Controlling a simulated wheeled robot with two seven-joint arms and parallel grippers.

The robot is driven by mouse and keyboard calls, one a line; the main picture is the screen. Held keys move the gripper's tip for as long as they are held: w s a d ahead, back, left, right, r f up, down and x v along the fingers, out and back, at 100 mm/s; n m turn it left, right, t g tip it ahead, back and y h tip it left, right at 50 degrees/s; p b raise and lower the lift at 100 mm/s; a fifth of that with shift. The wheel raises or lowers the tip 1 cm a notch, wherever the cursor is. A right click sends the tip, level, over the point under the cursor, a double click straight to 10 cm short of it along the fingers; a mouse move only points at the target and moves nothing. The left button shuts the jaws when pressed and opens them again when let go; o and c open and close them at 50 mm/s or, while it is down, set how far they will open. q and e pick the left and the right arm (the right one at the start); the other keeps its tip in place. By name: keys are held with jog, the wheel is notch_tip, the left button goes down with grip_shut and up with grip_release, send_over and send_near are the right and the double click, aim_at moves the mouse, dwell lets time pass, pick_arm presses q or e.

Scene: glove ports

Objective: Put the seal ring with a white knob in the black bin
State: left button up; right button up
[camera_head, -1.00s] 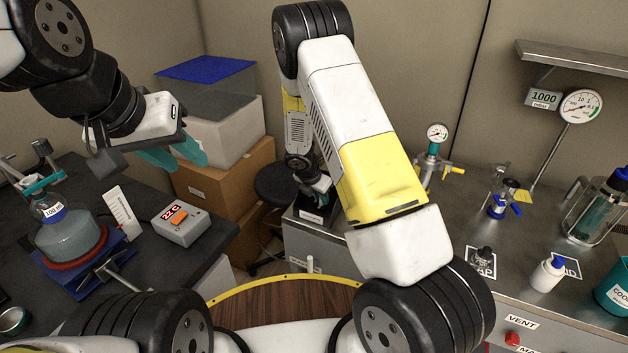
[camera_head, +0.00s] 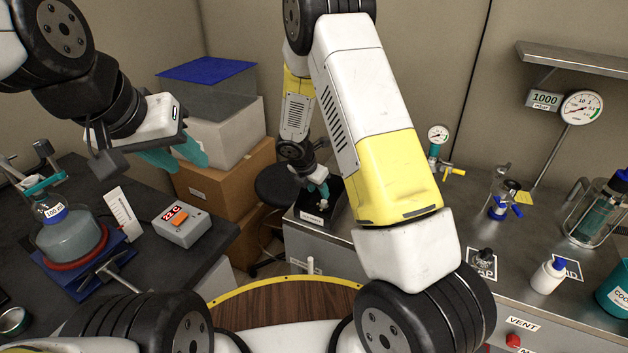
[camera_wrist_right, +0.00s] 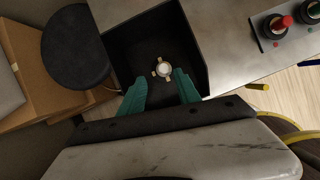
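The black bin (camera_head: 335,203) stands at the left end of the metal bench, and its dark inside fills the top middle of the right wrist view (camera_wrist_right: 125,45). A small round piece with a white knob and tan tabs, the seal ring (camera_wrist_right: 162,69), shows inside the bin's outline, beyond my right fingertips. Whether it rests on the bin's floor is hard to tell. My right gripper (camera_wrist_right: 161,86) is open above the bin, its green fingers apart on either side of the ring and not touching it. My left gripper (camera_head: 172,153) hangs empty above the left bench, its fingers seen from the side.
The left bench holds a flask (camera_head: 68,238) on a blue stand and a grey box with a red display (camera_head: 181,224). Cardboard boxes (camera_head: 225,180) and a black stool (camera_head: 277,188) stand between the benches. Gauges, valves and bottles (camera_head: 548,275) occupy the right bench.

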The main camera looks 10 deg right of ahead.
jog(key=s+d+r+m+y, duration=0.1)
jog(key=s+r+m, duration=0.35)
jog(key=r, duration=0.35)
jog(key=s+d+r+m+y, duration=0.1)
jog(key=s+d+r+m, duration=0.1)
jog(key=s+r+m, duration=0.45)
jog(key=s+d+r+m, duration=0.1)
jog(key=s+r+m, duration=0.15)
jog(key=r, duration=0.75)
jog(key=s+r+m+t+y, duration=0.1)
jog(key=s+r+m, duration=0.3)
jog(key=s+m, duration=0.2)
jog(key=s+a+r+m+t+y, duration=0.1)
jog(key=s+r+m+y, duration=0.1)
jog(key=s+r+m, duration=0.2)
jog(key=s+m, duration=0.3)
jog(key=s, duration=0.2)
jog(key=shift+r+t+y, duration=0.25)
jog(key=shift+t+y, duration=0.05)
jog(key=shift+t, duration=0.1)
jog(key=shift+s, duration=0.1)
